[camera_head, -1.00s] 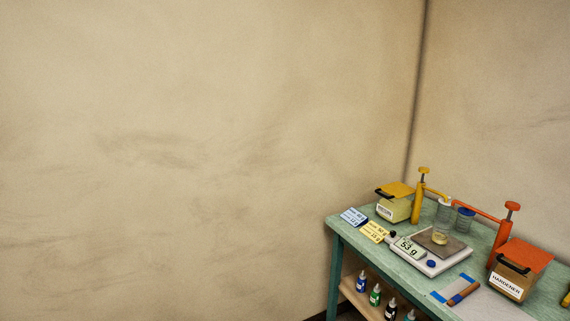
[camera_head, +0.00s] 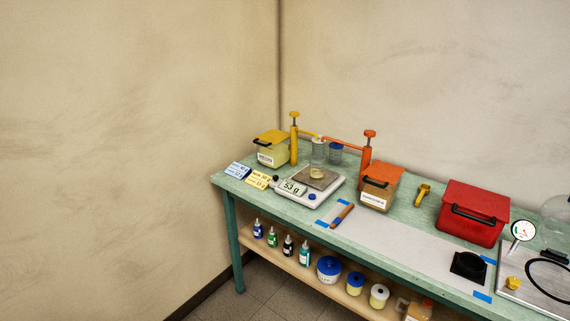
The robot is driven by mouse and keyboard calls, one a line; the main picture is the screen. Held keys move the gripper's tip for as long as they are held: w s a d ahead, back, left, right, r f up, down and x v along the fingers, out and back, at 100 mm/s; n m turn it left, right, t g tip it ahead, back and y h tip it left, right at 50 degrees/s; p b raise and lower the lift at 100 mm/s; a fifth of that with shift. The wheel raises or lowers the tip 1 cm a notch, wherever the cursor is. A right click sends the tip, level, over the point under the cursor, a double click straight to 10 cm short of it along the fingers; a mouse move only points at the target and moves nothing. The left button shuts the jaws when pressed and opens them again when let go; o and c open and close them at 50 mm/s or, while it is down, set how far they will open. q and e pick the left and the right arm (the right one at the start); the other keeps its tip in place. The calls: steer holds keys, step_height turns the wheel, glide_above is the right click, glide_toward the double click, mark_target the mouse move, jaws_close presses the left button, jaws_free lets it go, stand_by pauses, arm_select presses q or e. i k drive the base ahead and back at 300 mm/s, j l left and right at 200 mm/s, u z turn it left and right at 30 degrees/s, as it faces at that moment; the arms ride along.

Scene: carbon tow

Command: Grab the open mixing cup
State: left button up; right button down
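A clear mixing cup (camera_head: 317,157) stands upright on the plate of the white digital scale (camera_head: 326,195), with a little pale yellow liquid at its bottom. I see no lid on it. The scale's display reads 53 g. Behind the cup are a clear container (camera_head: 320,143) with a whitish top and a blue-topped clear container (camera_head: 336,154). Neither of my grippers is in the picture.
The green table (camera_head: 395,212) carries a yellow-lidded resin box (camera_head: 271,149), an orange-lidded hardener box (camera_head: 380,187), yellow and orange pumps, and a red case (camera_head: 472,213). A brown-handled tool (camera_head: 342,216) lies in front. Bottles and tubs fill the shelf (camera_head: 290,264).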

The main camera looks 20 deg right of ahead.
mark_target(317, 162)
steer(key=i+j+z, duration=0.2)
steer(key=i, duration=0.35)
steer(key=i+j+z, duration=0.25)
steer(key=i+j, duration=0.25)
